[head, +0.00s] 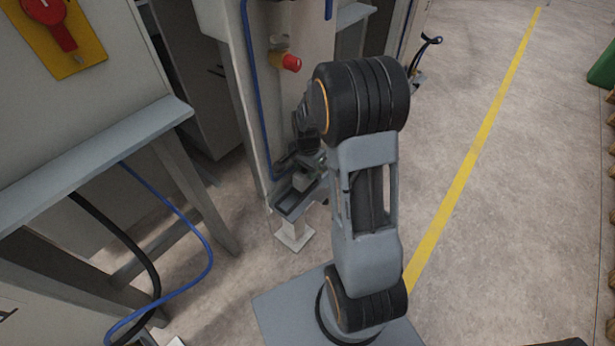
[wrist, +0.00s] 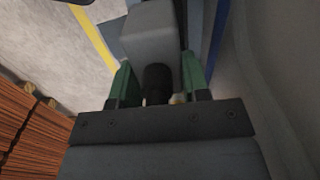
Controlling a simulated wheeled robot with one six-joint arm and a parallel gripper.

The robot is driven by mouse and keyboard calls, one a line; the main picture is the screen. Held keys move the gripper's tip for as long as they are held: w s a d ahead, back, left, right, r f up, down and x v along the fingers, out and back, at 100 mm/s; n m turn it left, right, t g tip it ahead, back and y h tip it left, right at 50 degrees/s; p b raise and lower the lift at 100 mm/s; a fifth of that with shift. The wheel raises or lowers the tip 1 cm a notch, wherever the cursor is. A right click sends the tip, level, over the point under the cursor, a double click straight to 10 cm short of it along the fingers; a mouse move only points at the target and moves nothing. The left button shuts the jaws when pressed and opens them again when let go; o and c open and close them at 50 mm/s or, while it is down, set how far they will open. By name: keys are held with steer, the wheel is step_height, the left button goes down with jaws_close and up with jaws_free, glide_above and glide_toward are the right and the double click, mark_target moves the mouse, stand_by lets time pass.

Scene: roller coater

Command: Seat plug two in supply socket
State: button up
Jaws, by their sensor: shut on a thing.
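My gripper (wrist: 158,80) has green fingers, which show in the wrist view on both sides of a dark round part. A pale grey block (wrist: 152,35) lies just beyond that part, and together they look like a plug, held between the fingers. I cannot read a number on it. In the head view my gripper (head: 311,160) is largely hidden by my own arm, low beside the pale machine column. A small grey block (head: 303,182) shows there over a grey tray-like ledge (head: 290,205). I cannot make out the supply socket or whether the plug touches it.
A pale column (head: 245,90) with a red button (head: 291,62) stands close behind my gripper. A grey bench (head: 90,165) with blue (head: 205,245) and black cables (head: 125,240) is at the left. Open floor with a yellow line (head: 475,145) lies right.

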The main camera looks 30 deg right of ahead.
steer(key=shift+w+d+f, duration=0.3)
steer(key=shift+w+f, duration=0.15)
steer(key=shift+f, duration=0.15)
steer(key=shift+w+d+f, duration=0.25)
steer(key=shift+w+f, duration=0.15)
steer(key=shift+f, duration=0.2)
steer(key=shift+f+b, duration=0.55)
steer(key=shift+f, duration=1)
steer(key=shift+f, duration=0.2)
steer(key=o, duration=1.2)
steer(key=shift+r, duration=0.1)
step_height(320, 180, up, 12)
steer(key=p, duration=0.2)
steer(key=shift+d+r+p, duration=0.1)
steer(key=shift+r+p, duration=0.05)
steer(key=shift+p, duration=0.15)
